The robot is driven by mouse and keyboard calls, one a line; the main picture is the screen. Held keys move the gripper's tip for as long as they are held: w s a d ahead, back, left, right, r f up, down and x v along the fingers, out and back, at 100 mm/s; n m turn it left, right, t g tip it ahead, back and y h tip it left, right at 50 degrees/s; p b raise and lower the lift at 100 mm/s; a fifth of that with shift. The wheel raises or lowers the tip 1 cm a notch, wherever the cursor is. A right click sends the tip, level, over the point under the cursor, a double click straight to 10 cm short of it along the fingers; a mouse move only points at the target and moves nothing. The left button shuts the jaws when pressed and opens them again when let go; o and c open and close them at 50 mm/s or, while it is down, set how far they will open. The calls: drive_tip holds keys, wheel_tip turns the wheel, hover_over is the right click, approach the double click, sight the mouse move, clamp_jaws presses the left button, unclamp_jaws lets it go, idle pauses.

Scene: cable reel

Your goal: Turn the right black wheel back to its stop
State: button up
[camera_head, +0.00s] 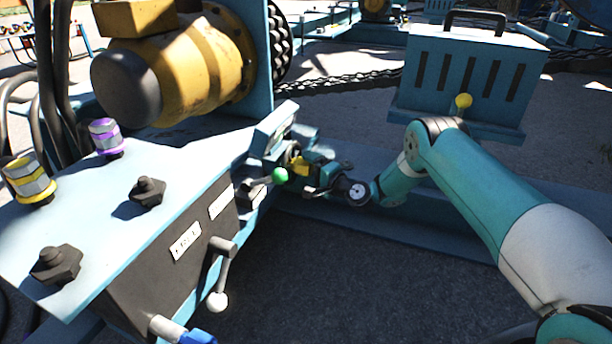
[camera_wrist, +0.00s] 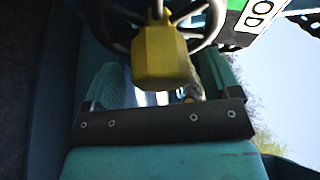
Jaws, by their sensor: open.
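A black wheel (camera_wrist: 120,35) with spokes shows at the top of the wrist view, its upper part cut off by the frame edge. A yellow faceted block (camera_wrist: 160,58) stands in front of its middle. My gripper (camera_wrist: 163,82) is open below the wheel, with one teal finger on each side of the yellow block. I cannot tell whether a finger touches the wheel or the block. In the head view my gripper (camera_head: 312,178) is at the far end of the blue cabinet, close to small yellow and dark parts. The wheel is mostly hidden there.
The blue cabinet (camera_head: 150,190) carries black knobs and yellow and purple fittings. A green-knobbed lever (camera_head: 280,175) is just left of my gripper. A white-knobbed lever (camera_head: 217,300) hangs at the front. A yellow motor (camera_head: 190,65) stands behind; a slotted blue box (camera_head: 465,80) is right.

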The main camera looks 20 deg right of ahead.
drive_tip(key=shift+x, duration=0.95)
drive_tip(key=shift+c, duration=0.5)
drive_tip(key=c, duration=1.2)
drive_tip(key=shift+b, duration=0.3)
drive_tip(key=shift+f, duration=0.1)
